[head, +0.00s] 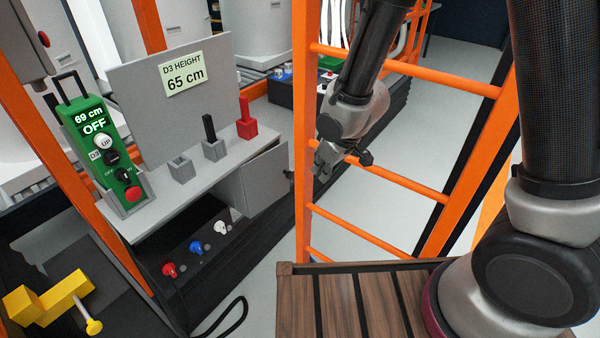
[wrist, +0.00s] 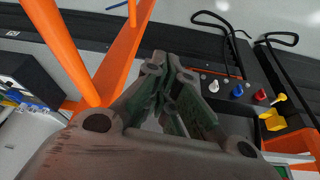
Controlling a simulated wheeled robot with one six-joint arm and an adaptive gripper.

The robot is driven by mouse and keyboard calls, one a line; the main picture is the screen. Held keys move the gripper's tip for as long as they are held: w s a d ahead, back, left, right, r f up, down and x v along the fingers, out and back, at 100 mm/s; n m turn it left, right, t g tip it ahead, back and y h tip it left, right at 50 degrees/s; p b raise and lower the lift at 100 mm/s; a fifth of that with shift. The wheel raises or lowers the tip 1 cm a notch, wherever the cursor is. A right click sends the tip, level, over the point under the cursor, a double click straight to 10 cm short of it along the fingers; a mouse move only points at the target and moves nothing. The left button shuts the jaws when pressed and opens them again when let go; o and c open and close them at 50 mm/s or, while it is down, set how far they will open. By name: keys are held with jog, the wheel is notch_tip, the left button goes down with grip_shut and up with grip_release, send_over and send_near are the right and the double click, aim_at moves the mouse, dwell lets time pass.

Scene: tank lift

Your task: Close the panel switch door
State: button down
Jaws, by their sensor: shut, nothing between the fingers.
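The grey switch door (head: 262,182) stands swung open at the right end of the low switch panel in the head view. The panel's dark face (head: 205,258) is uncovered and carries a red switch (head: 169,269), a blue switch (head: 196,247) and a white switch (head: 220,228). My gripper (head: 321,172) is shut and empty, to the right of the door and apart from it in the picture, beside the orange ladder frame. In the wrist view my gripper's closed fingers (wrist: 168,62) fill the middle. The red, blue and white switches show to their right; I cannot make out the door there.
Orange ladder rails and rungs (head: 378,180) surround my gripper closely. A shelf above the panel holds a green control box (head: 102,150), grey holders and a red block (head: 246,128). A yellow handle (head: 62,300) sits at lower left. A wooden deck (head: 345,300) lies in front.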

jog(key=w+a+f, duration=0.5)
jog(key=w+f, duration=0.1)
jog(key=f, duration=0.2)
jog(key=shift+a+f, duration=0.35)
jog(key=shift+w, duration=0.1)
